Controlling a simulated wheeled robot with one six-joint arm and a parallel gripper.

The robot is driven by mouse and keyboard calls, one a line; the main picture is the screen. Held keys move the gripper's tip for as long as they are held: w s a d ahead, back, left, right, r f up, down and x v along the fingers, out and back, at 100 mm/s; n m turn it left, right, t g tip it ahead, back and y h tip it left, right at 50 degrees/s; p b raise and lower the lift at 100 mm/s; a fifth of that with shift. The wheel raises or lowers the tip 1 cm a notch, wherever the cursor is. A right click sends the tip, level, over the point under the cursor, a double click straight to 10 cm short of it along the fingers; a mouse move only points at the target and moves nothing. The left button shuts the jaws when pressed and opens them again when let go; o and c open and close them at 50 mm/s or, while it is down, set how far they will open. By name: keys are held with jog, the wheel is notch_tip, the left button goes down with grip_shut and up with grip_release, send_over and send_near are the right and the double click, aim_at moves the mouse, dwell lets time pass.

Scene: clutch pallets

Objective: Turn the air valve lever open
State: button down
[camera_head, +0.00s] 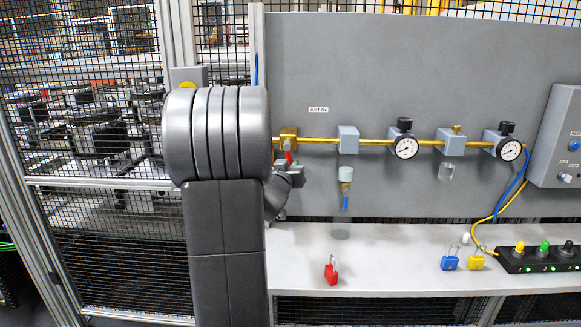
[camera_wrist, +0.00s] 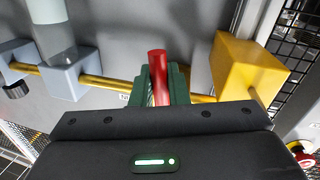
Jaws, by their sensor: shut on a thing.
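The air valve is a brass block (camera_head: 289,134) on the brass pipe below the "AIR IN" label, just right of my arm in the head view. Its red lever (camera_head: 289,157) shows as a short piece below the block, crosswise to the pipe. In the wrist view the red lever (camera_wrist: 158,66) stands between the green fingers of my gripper (camera_wrist: 160,88), which is shut on it. The brass block (camera_wrist: 250,72) is to the right there. My gripper (camera_head: 287,167) is partly hidden behind my arm in the head view, and so is the lever's lower end.
The brass pipe (camera_head: 330,140) runs right past grey blocks to two gauges (camera_head: 405,147). A clear-bowled filter (camera_head: 345,175) hangs below it. Red (camera_head: 331,271), blue (camera_head: 449,260) and yellow padlocks (camera_head: 476,261) lie on the white shelf (camera_head: 390,280). Mesh fencing (camera_head: 95,240) stands left.

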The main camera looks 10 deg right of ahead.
jog(key=shift+d, duration=0.1)
jog(key=d+r+n+t+y+b, duration=0.1)
jog(key=d+r+n+b, duration=0.1)
jog(key=n, duration=0.7)
jog(key=s+d+r+n+t+y+b, duration=0.1)
jog(key=d+r+n+t+b, duration=0.1)
jog(key=n+b, duration=0.3)
jog(key=shift+s+d+r+n+b, duration=0.25)
jog(key=shift+r+n, duration=0.5)
jog(key=shift+n, duration=1.25)
jog(key=shift+r, duration=0.1)
jog(key=c, duration=1.5)
grip_release()
